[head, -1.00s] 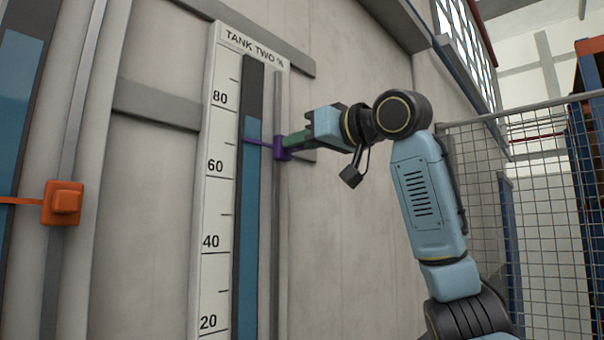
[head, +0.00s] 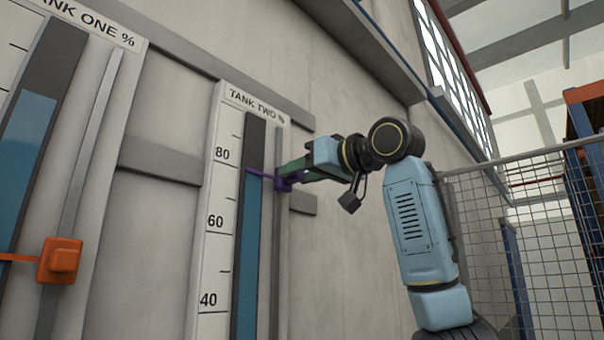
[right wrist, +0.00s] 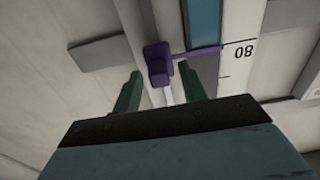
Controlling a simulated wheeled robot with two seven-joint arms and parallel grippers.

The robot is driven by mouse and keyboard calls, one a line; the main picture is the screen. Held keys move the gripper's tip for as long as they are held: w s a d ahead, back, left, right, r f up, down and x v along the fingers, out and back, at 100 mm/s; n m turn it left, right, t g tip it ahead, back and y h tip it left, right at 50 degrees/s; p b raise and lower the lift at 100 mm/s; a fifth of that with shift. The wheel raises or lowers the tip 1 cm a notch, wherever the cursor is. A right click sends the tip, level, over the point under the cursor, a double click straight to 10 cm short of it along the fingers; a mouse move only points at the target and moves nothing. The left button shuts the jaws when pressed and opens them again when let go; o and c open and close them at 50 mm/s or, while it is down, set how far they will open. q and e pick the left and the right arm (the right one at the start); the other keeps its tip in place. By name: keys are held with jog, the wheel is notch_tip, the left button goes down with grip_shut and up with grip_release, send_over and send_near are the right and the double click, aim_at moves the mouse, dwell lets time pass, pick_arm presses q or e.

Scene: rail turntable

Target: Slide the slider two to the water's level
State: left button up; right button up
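The purple slider two (head: 285,181) sits on the rail beside the TANK TWO scale (head: 222,190). The slider also shows in the right wrist view (right wrist: 158,64). My right gripper (head: 290,172) is at the slider. Its green fingers (right wrist: 160,75) are spread, one to each side of the slider's body, with small gaps visible. My left gripper is in neither view.
An orange slider (head: 60,260) sits on the TANK ONE rail at the left. Grey horizontal bars (head: 160,160) run along the wall behind the scales. A wire mesh fence (head: 515,225) stands at the right, beyond my right arm.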

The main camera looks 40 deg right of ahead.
jog(key=s+d+b, duration=0.1)
jog(key=s+b, duration=0.3)
jog(key=s, duration=0.9)
jog(key=shift+s, duration=0.2)
jog(key=shift+d, duration=0.1)
